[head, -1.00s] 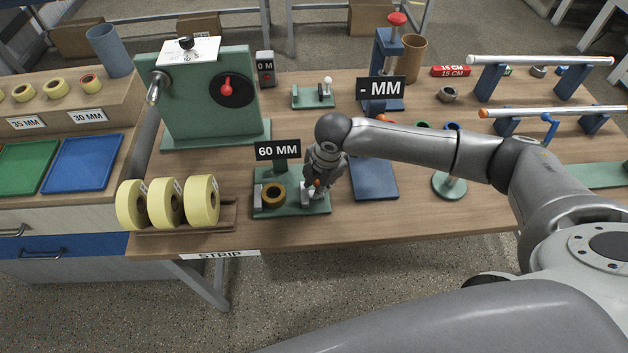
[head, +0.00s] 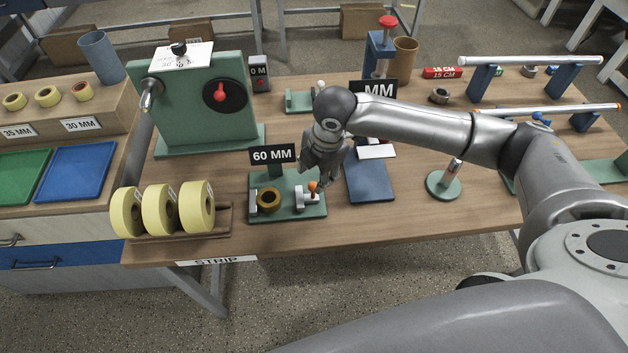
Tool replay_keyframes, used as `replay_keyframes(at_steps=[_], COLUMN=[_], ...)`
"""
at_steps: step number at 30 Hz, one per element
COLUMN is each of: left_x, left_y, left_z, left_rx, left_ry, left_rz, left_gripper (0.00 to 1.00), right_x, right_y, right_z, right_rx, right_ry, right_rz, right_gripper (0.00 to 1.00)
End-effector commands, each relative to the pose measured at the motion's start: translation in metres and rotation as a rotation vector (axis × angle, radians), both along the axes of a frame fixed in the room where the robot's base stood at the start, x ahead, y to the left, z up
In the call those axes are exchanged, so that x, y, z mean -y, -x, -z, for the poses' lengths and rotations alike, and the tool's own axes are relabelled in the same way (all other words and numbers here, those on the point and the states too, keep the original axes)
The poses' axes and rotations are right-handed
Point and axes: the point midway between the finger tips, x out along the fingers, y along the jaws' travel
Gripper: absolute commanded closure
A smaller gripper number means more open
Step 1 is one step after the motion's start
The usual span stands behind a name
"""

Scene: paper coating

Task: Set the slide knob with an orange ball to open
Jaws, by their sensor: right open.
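The slide knob with an orange ball (head: 313,186) stands on a light sliding block (head: 303,199) at the right part of a green fixture base (head: 285,211). A brown-yellow ring (head: 269,200) lies on the same base, between a light fixed block (head: 253,201) and the sliding block. A gap shows between ring and sliding block. A "60 MM" sign (head: 272,156) stands behind them. My right gripper (head: 322,172) is open and empty, pointing down just above and behind the orange ball. Whether its fingers touch the ball I cannot tell. My left gripper is out of view.
Yellow tape rolls (head: 161,209) stand on a wooden rack left of the fixture. A blue plate (head: 369,182) lies to its right. A green panel (head: 200,98) with a red-knobbed dial stands behind. The table's front strip is clear.

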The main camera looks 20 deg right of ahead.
Motion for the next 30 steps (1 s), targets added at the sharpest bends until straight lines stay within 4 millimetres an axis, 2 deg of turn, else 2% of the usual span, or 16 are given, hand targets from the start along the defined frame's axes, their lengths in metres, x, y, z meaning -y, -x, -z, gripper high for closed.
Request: replay_keyframes(at_steps=[3,9,26,30], left_x=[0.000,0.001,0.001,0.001], left_y=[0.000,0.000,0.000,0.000], left_z=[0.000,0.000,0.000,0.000], left_rx=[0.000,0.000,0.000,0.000], left_ry=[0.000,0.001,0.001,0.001], left_rz=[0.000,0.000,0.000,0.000], left_gripper=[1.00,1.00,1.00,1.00], right_x=[0.001,0.003,0.002,-0.012], right_y=[0.004,0.007,0.008,0.016], right_z=[-0.021,-0.039,-0.040,-0.033], right_rx=[0.002,0.000,0.000,0.000], right_ry=[0.000,0.000,-0.001,-0.026], right_rz=[-0.001,-0.001,0.000,0.008], right_gripper=[0.54,0.54,0.54,0.54])
